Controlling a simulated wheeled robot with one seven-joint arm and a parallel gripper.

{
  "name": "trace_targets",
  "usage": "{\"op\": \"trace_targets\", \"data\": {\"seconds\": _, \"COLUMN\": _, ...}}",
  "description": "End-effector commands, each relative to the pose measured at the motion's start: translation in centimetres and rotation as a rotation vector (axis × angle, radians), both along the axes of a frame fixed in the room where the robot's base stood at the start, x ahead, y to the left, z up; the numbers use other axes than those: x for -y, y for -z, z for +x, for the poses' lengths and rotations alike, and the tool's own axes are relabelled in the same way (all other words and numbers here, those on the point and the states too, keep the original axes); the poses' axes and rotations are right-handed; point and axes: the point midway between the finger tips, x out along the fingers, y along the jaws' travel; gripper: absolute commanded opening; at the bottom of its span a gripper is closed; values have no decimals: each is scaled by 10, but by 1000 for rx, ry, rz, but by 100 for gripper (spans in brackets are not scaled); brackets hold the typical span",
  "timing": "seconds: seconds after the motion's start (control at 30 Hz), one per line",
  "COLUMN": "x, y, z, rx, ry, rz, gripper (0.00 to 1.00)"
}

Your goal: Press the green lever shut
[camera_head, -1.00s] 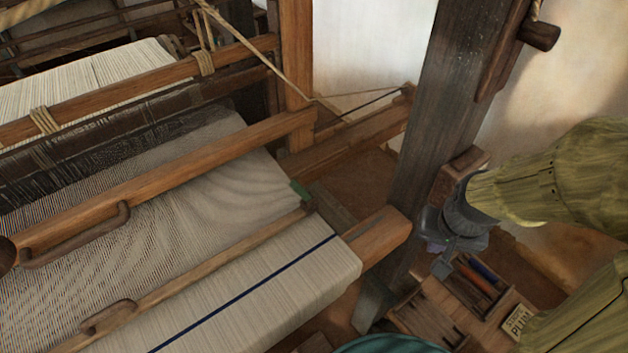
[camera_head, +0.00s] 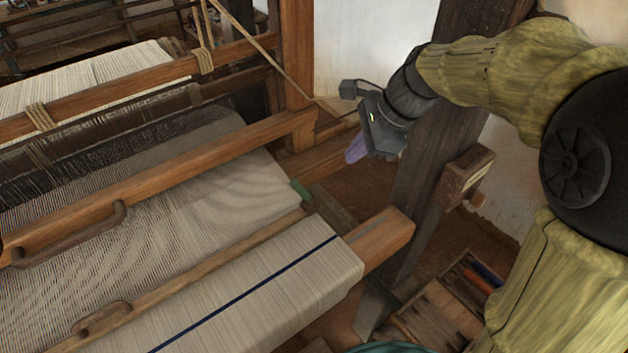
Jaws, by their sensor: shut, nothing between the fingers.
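The green lever (camera_head: 299,189) shows as a small green piece at the right end of a long wooden bar (camera_head: 190,279) lying across the cloth. Whether it stands up or lies flat is too small to tell. My gripper (camera_head: 355,151) is shut and empty, its purple fingers pointing down. Nothing hides the lever.
The dark upright post (camera_head: 433,165) stands close to my gripper, with a small wooden box (camera_head: 464,173) on it. The cloth beam's end (camera_head: 383,236) juts out below the lever. A wooden tray (camera_head: 437,311) lies lower right. A cord runs behind my gripper.

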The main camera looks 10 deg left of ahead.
Motion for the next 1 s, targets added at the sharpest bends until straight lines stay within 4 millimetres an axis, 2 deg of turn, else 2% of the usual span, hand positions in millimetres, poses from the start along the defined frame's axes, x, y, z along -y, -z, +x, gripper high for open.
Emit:
{"op": "trace_targets", "data": {"seconds": 0.27, "x": -8, "y": 16, "z": 1, "rx": -3, "ry": -3, "rz": -3, "gripper": 0}}
{"op": "trace_targets", "data": {"seconds": 0.73, "x": -44, "y": 89, "z": 7, "rx": -5, "ry": -3, "rz": -5, "gripper": 0}}
{"op": "trace_targets", "data": {"seconds": 1.0, "x": -76, "y": 101, "z": 0, "rx": 0, "ry": -4, "rz": -3, "gripper": 0}}
